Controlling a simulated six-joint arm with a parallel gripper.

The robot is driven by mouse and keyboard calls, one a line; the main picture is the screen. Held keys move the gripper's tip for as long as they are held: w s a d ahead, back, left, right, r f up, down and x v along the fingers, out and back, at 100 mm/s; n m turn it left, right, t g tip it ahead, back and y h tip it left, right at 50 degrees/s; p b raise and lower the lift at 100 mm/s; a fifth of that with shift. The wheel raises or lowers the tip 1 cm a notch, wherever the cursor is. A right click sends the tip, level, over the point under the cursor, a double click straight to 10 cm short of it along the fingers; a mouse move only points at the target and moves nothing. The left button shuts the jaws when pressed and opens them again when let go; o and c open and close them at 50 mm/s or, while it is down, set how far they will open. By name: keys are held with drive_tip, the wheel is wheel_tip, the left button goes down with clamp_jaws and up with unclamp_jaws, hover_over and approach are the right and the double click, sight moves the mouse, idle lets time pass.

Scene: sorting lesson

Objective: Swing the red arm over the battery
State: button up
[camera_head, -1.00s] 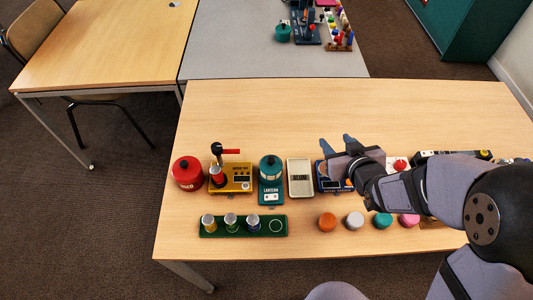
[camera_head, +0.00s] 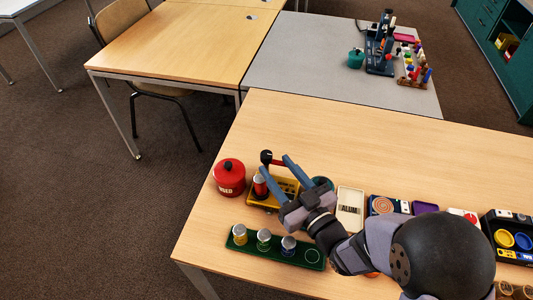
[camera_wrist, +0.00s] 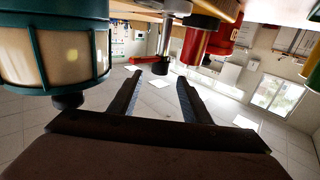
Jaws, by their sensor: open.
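The red arm (camera_wrist: 147,59) juts sideways from a black-knobbed post (camera_head: 266,157) on a yellow device (camera_head: 288,188). In the head view my gripper mostly covers the arm. A red cylinder (camera_head: 260,187), apparently the battery, stands upright at the device's left front; it also shows in the wrist view (camera_wrist: 195,42). In the wrist view the arm points left, away from the battery. My gripper (camera_head: 276,165) is open and empty, its fingers reaching over the device towards the post. In the wrist view the fingertips (camera_wrist: 161,77) lie close to the arm and knob; contact is unclear.
A red tin (camera_head: 229,178) stands left of the device. A teal lantern (camera_wrist: 55,45) stands close beside my fingers. A green tray (camera_head: 250,247) with several capped jars lies in front. Behind the row, the table (camera_head: 350,135) is clear.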

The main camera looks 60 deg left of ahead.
sight(269, 158)
drive_tip(key=shift+a+p, duration=0.45)
drive_tip(key=shift+a, duration=2.7)
drive_tip(key=shift+c, duration=0.4)
drive_tip(key=c, duration=1)
